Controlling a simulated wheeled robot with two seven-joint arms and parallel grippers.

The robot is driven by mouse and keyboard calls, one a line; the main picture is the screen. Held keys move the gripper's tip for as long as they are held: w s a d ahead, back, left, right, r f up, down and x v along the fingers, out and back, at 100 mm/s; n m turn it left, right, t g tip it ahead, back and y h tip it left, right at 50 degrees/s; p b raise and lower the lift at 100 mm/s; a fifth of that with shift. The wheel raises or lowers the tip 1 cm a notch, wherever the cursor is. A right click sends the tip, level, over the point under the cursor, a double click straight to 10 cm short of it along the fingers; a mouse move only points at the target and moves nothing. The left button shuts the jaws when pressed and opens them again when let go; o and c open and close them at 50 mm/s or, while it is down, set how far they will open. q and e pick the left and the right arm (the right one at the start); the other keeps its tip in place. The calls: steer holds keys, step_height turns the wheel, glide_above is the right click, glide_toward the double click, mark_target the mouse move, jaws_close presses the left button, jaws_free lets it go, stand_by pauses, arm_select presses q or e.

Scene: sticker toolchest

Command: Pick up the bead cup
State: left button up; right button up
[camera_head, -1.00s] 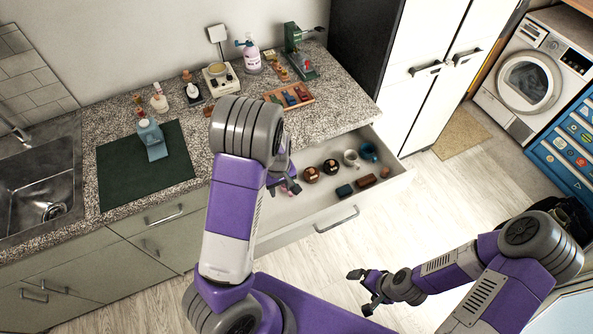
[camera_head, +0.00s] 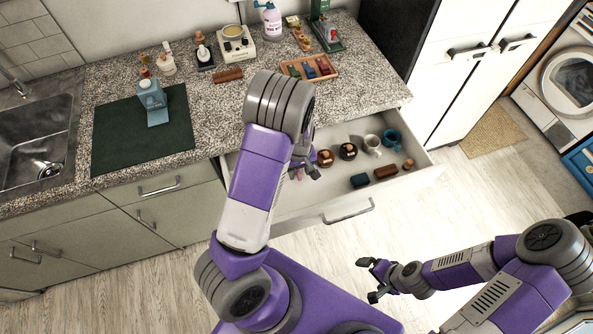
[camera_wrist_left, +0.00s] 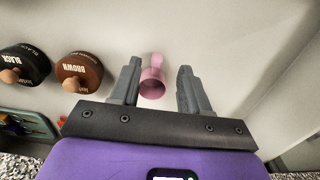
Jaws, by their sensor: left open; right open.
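A small pink cup (camera_wrist_left: 152,84), which I take to be the bead cup, lies on the drawer floor between my left gripper's fingers in the left wrist view. In the head view only a pink bit (camera_head: 297,174) shows beside the fingers. My left gripper (camera_head: 308,169) is open above the drawer (camera_head: 320,195); its fingers also show in the left wrist view (camera_wrist_left: 158,82), on either side of the cup. I cannot tell whether they touch it. My right gripper (camera_head: 368,280) is open and empty over the floor, in front of the drawer.
The countertop (camera_head: 225,105) overhangs behind.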

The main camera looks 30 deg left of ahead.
mark_target(300, 176)
arm_select(q)
steer(key=f, duration=0.2)
steer(key=f+b, duration=0.1)
steer(key=f, duration=0.1)
steer(key=shift+w+f, duration=0.2)
steer(key=shift+f, duration=0.1)
steer(key=shift+r, duration=0.1)
jaws_close()
